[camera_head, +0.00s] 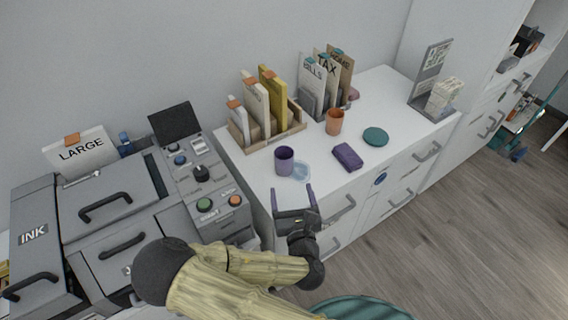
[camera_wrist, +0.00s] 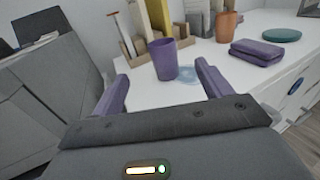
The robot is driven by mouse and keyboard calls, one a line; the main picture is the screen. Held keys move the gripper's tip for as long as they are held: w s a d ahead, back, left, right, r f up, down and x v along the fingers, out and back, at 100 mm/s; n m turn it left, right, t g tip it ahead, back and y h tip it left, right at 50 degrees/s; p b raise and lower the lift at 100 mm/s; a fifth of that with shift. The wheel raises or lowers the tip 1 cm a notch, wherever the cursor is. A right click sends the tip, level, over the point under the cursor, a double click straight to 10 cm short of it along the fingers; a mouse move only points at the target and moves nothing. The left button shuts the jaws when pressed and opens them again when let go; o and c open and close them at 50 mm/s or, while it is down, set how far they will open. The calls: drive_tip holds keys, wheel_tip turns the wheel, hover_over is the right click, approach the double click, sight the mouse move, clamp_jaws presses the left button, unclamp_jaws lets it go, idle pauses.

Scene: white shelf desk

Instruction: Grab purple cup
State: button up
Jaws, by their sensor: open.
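The purple cup (camera_head: 284,161) stands upright on the white desk top, near its left end. In the wrist view the purple cup (camera_wrist: 163,59) is ahead of my gripper, roughly between the lines of the two fingers. My gripper (camera_head: 293,191) is open and empty, at the desk's front edge and nearer to me than the cup. In the wrist view my gripper (camera_wrist: 160,84) shows its two purple fingers spread wide, with the cup beyond them and apart from them.
A pale blue translucent disc (camera_head: 300,171) lies right beside the cup. A folded purple cloth (camera_head: 347,157), orange cup (camera_head: 334,121) and teal disc (camera_head: 375,136) are to the right. A file holder (camera_head: 265,139) stands behind. A grey machine (camera_head: 110,205) is at left.

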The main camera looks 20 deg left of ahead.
drive_tip(key=p, duration=0.1)
approach(283, 147)
drive_tip(key=x, duration=0.3)
drive_tip(key=shift+r, duration=0.2)
drive_tip(key=shift+w+a, duration=0.3)
drive_tip(key=shift+w, duration=0.15)
drive_tip(key=shift+p+x, duration=0.3)
drive_tip(key=shift+x, duration=2.3)
drive_tip(key=shift+f, duration=0.15)
drive_tip(key=c, duration=1.1)
